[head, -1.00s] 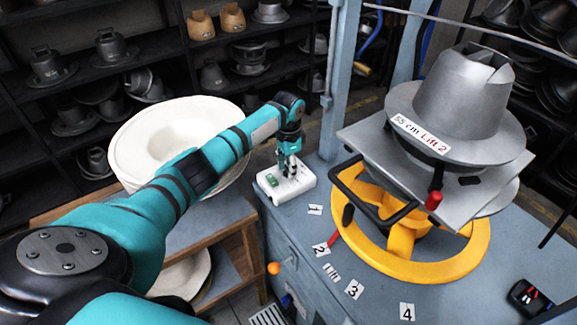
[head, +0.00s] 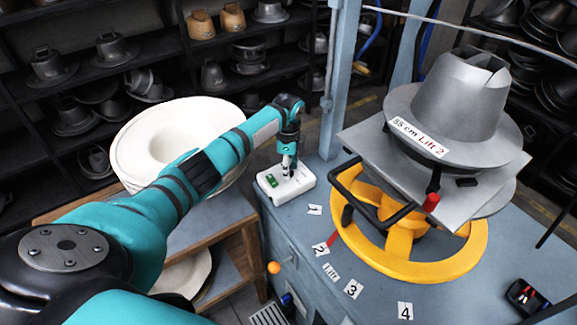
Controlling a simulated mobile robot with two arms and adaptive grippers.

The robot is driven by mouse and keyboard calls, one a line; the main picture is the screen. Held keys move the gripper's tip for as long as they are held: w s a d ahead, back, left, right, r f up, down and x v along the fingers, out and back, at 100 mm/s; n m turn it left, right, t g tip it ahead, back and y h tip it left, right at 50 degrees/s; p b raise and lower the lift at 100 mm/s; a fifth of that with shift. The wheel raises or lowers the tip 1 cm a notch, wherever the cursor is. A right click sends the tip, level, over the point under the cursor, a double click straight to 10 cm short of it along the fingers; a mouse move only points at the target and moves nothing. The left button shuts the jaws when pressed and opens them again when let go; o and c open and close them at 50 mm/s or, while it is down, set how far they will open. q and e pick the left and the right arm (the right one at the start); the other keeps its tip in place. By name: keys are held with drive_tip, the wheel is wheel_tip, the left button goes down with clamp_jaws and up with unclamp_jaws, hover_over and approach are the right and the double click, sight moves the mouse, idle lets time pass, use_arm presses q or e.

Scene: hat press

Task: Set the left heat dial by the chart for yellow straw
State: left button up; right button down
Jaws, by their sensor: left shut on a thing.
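A small white control box (head: 301,184) with a green switch (head: 269,184) sits at the left corner of the blue press table. My left gripper (head: 288,170) reaches down onto the box top from the left, its fingers close together and shut on a small dial there. The fingers hide the dial, so its setting cannot be read. I cannot make out a heat chart in this view. A pale, wide-brimmed hat (head: 172,140) lies on the wooden stand behind my left arm. My right gripper is not in view.
The hat press with its grey metal block (head: 462,98) and yellow wheel (head: 425,268) stands right of the box. A blue post (head: 338,80) rises just behind the box. Numbered cards (head: 353,289) lie along the table front. Dark shelves of hat blocks stand behind.

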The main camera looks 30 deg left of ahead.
use_arm(q)
drive_tip(key=m, duration=0.4)
drive_tip(key=shift+m, duration=0.3)
drive_tip(key=shift+r+m, duration=0.1)
drive_tip(key=shift+m, duration=1.7)
drive_tip(key=o, duration=1.1)
drive_tip(key=shift+o, duration=0.2)
drive_tip(key=shift+r, duration=0.15)
wheel_tip(320, 180, up, 12)
drive_tip(key=shift+f, duration=0.2)
drive_tip(key=shift+s+f, duration=0.1)
